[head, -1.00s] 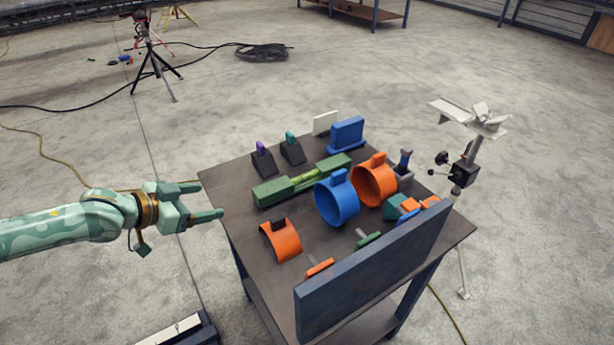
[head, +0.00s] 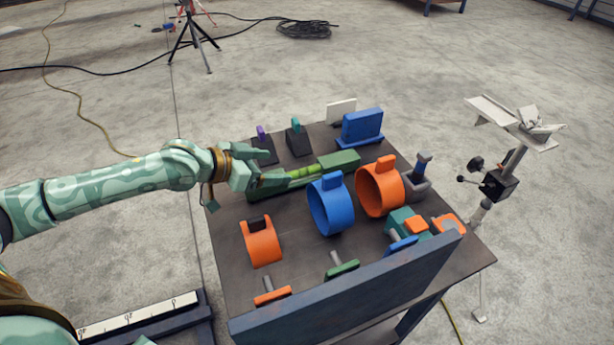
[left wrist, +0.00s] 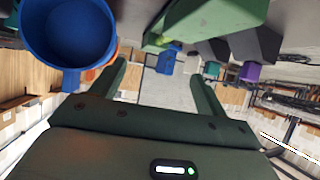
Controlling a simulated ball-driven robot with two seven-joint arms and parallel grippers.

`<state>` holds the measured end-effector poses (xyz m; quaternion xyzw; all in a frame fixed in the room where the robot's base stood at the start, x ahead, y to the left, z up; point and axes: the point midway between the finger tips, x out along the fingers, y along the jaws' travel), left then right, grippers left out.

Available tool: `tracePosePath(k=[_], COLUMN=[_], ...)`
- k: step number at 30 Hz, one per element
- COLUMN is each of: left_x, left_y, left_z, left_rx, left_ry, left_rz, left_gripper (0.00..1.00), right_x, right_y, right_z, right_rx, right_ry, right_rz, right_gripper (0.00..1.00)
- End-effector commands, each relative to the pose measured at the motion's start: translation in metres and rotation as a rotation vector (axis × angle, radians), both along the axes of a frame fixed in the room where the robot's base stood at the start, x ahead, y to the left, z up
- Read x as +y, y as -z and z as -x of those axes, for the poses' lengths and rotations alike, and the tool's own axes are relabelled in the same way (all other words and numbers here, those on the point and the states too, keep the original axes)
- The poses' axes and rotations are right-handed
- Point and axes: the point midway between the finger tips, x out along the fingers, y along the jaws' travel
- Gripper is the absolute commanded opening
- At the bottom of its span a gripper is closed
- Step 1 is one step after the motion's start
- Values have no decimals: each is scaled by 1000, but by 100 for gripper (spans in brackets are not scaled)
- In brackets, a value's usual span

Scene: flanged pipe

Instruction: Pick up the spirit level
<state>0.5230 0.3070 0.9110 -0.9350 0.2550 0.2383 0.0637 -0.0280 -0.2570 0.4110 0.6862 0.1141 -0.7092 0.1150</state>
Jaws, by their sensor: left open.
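The spirit level (head: 340,161) is a long green bar with a bright yellow-green middle, lying on the dark table. My left gripper (head: 272,167) is open at its left end, and its fingers hide that end in the head view. I cannot tell whether the fingers touch it. In the left wrist view, the open fingers of the left gripper (left wrist: 163,72) have nothing clearly between them, and a green block (left wrist: 212,18), likely the level, is above them. My right gripper is not in view.
A blue ring (head: 325,208), an orange ring (head: 378,190) and an orange half-ring (head: 262,246) stand in front of the level. Dark wedges (head: 299,143) and a blue block (head: 362,127) stand behind it. A tall dark panel (head: 350,290) closes the table's front edge.

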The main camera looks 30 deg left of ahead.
Motion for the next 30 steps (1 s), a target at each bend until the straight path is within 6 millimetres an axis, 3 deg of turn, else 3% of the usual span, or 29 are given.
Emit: tracePosePath(k=[3,10,16,21,28,30], left_x=[-12,-20,-25,-33,-34,-34], left_y=[16,25,54,58,56,56], left_z=[-20,-36,-57,-72,-72,-72], left_rx=[1,1,5,0,-1,-1], left_ry=[1,0,-1,0,1,1], left_rz=[3,-1,1,-1,-3,-3], left_gripper=[75,75,75,75,75,55], right_x=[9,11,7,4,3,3], right_y=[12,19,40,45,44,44], right_z=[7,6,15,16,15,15], right_rx=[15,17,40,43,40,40], right_ry=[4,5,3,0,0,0], right_rz=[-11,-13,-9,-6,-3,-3], right_gripper=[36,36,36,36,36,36])
